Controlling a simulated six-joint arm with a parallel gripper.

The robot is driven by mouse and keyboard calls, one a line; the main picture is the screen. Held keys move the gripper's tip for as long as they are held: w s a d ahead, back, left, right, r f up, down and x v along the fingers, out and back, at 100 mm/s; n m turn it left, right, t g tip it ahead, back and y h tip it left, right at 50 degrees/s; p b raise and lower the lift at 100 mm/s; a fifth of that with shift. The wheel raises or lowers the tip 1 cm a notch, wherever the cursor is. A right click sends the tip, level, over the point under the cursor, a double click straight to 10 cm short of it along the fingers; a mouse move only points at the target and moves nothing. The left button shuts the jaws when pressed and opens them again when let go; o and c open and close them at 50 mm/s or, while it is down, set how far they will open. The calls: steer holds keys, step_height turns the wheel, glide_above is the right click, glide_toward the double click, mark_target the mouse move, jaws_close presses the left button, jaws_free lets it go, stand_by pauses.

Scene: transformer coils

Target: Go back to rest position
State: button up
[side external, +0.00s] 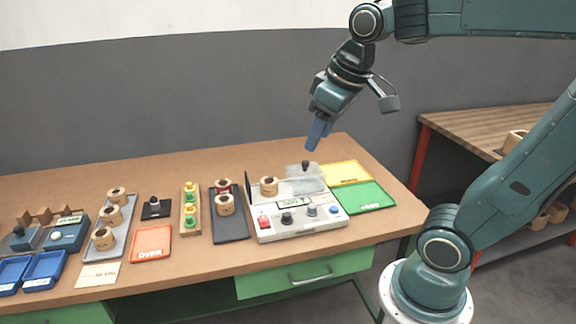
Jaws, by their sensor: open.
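My gripper (318,134) is raised above the right part of the workbench, over the back of the white tester box. It is tilted down to the left, and its blue fingers look empty and apart from everything below. From this side the gap between the fingers is hard to see. One coil (269,186) sits on top of the tester box (301,226). Two coils (225,204) rest on a dark tray to its left. Several more coils (104,238) stand on a grey tray further left.
A yellow mat (346,172) and a green mat (361,198) lie at the right. An orange mat (151,244), a peg board (190,210) and blue bins (45,270) are at the left. A second wooden table (490,130) stands at the right. The air around my gripper is clear.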

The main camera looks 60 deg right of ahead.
steer(key=s+a+f+t, duration=0.1)
steer(key=s+a+f, duration=0.2)
steer(key=s, duration=0.4)
steer(key=shift+a+f+y, duration=0.2)
steer(key=shift+a+y, duration=0.1)
steer(key=shift+a, duration=0.1)
